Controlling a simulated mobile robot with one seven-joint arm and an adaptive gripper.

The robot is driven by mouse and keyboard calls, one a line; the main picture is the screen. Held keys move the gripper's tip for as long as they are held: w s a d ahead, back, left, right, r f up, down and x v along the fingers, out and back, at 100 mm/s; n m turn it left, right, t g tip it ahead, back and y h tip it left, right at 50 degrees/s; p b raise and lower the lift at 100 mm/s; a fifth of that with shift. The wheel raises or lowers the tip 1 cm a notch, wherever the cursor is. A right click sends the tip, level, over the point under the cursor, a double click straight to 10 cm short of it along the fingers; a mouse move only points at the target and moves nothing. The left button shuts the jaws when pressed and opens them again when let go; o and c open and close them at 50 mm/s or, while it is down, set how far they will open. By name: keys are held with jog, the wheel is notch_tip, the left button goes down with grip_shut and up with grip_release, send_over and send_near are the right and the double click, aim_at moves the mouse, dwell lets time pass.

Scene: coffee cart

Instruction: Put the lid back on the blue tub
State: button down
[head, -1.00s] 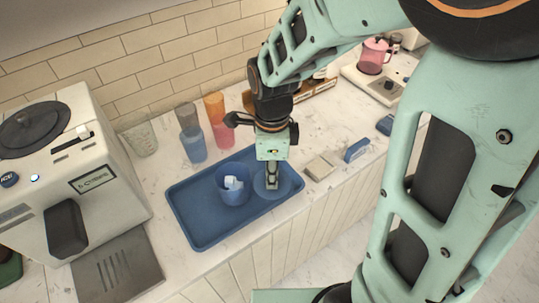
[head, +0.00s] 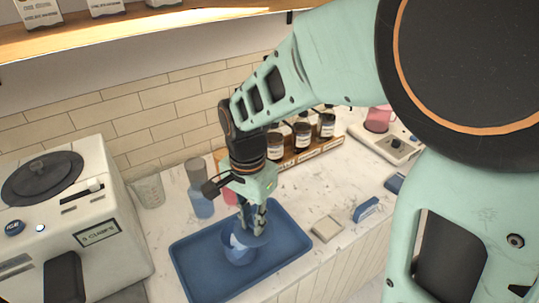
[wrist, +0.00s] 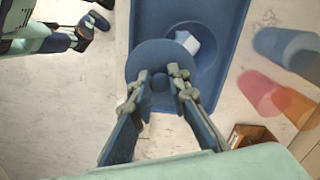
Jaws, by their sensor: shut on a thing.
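The blue tub (head: 237,254) stands on the blue tray (head: 190,285), open at the top, with pale pieces inside. It also shows in the wrist view (wrist: 212,58). The round blue lid (wrist: 150,55) has a small knob, and my gripper (wrist: 160,80) is shut on that knob. The lid is held level above the tray, off to one side of the tub, and overlaps part of the tub's rim in the wrist view. In the head view my gripper (head: 254,225) points down and hides part of the lid (head: 262,238).
Stacked cups (head: 200,190) stand behind the tray, close to my wrist. A measuring cup (head: 149,191) and an ice machine (head: 60,215) are to the left. A rack of jars (head: 301,138) is behind. A beige block (head: 326,229) and a blue item (head: 366,209) lie to the right.

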aim_at(238, 225)
jog(key=w+a+n, duration=0.3)
jog(key=a+n, duration=0.1)
jog(key=n, duration=0.3)
jog(key=shift+s+f+b, duration=0.2)
jog(key=shift+f+b, duration=2.5)
jog(key=shift+b, duration=0.1)
jog(key=shift+f, duration=0.2)
jog(key=c, duration=1.3)
grip_release()
jog(key=shift+r, duration=0.1)
notch_tip(238, 225, up, 7)
jog(key=p, duration=0.5)
